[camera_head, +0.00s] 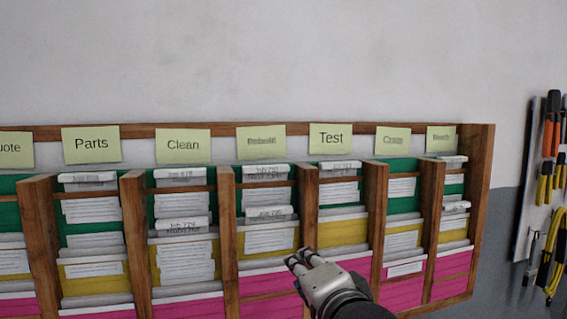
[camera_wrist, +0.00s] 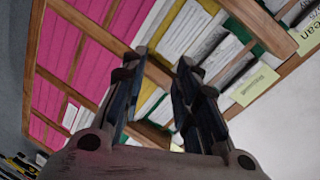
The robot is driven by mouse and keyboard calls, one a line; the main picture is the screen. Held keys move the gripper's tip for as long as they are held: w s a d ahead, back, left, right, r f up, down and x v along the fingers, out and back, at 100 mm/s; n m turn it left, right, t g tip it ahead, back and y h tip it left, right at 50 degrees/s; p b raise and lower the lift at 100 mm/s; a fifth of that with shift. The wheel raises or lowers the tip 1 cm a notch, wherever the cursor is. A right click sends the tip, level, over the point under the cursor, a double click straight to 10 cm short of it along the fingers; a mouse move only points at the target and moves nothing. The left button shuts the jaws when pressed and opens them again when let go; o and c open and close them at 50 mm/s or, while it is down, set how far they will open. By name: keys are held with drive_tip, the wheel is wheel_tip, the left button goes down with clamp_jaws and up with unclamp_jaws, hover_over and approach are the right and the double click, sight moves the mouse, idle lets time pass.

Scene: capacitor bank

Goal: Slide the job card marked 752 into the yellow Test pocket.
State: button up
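The yellow Test pocket (camera_head: 342,232) is the middle yellow tier under the Test label (camera_head: 331,138) in the head view, with white cards standing in it. My gripper (camera_head: 298,259) is in front of the rack, low near the divider between the Rebuild and Test columns. In the wrist view its two fingers (camera_wrist: 162,62) stand apart with no card visible between them. I cannot identify card 752 for certain. A job card (camera_head: 266,171) at the top of the Rebuild column has blurred print.
The wooden rack (camera_head: 483,190) has upright dividers between columns of green, yellow and pink pockets, several holding cards. Clean column cards (camera_head: 184,225) stick up close left of Rebuild. Tools (camera_head: 552,130) hang on a panel at the right. The wall above is bare.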

sight(267, 171)
drive_tip(key=w+a+r+m+t+y+p, duration=0.1)
drive_tip(key=w+a+r+m+p, duration=0.1)
drive_tip(key=r, duration=0.5)
drive_tip(key=w+a+r+m+t+y+p, duration=0.1)
drive_tip(key=a+r+m+t+p, duration=0.15)
drive_tip(key=r, duration=0.45)
drive_tip(key=shift+n+g, duration=0.35)
drive_tip(key=shift+n, duration=0.1)
drive_tip(key=p+x, duration=0.1)
drive_tip(key=x, duration=0.2)
drive_tip(key=p+x, duration=0.1)
drive_tip(key=x, duration=0.2)
drive_tip(key=p+x, duration=0.1)
drive_tip(key=x, duration=0.2)
drive_tip(key=shift+w+d+f+p, duration=0.1)
drive_tip(key=shift+d+f+p, duration=0.2)
drive_tip(key=shift+d+f, duration=0.15)
drive_tip(key=shift+x, duration=0.9)
drive_tip(key=shift+r, duration=0.2)
drive_tip(key=shift+c, duration=0.3)
clamp_jaws()
drive_tip(key=shift+f, duration=0.1)
